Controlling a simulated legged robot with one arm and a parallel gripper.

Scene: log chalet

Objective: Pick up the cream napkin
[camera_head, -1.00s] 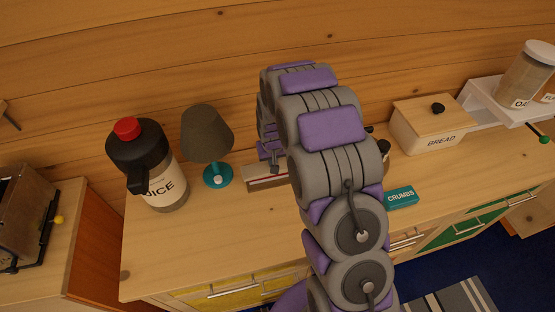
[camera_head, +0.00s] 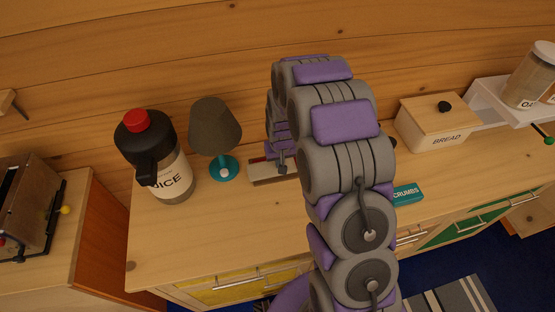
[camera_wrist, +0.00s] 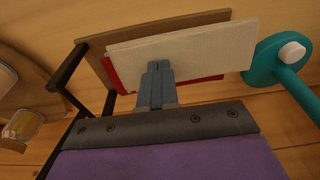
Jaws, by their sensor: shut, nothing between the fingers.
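The cream napkin (camera_wrist: 205,45) is a flat off-white panel in the wrist view, leaning in a brown wooden holder (camera_wrist: 97,48). A red napkin (camera_wrist: 121,77) shows at its lower left edge. My gripper (camera_wrist: 159,66) is shut and empty. Its blue-grey fingertips overlap the lower middle of the cream napkin in the picture; I cannot tell whether they touch it. In the head view, the holder (camera_head: 262,177) stands on the cabinet top beside the lamp, partly hidden by my arm. My gripper (camera_head: 282,168) is at its right side there.
A teal-based lamp (camera_head: 215,130) stands left of the holder, its base close by in the wrist view (camera_wrist: 264,62). A juice jug (camera_head: 157,160) is farther left. A teal crumbs box (camera_head: 407,194) and a bread bin (camera_head: 432,127) stand right. The front cabinet top is clear.

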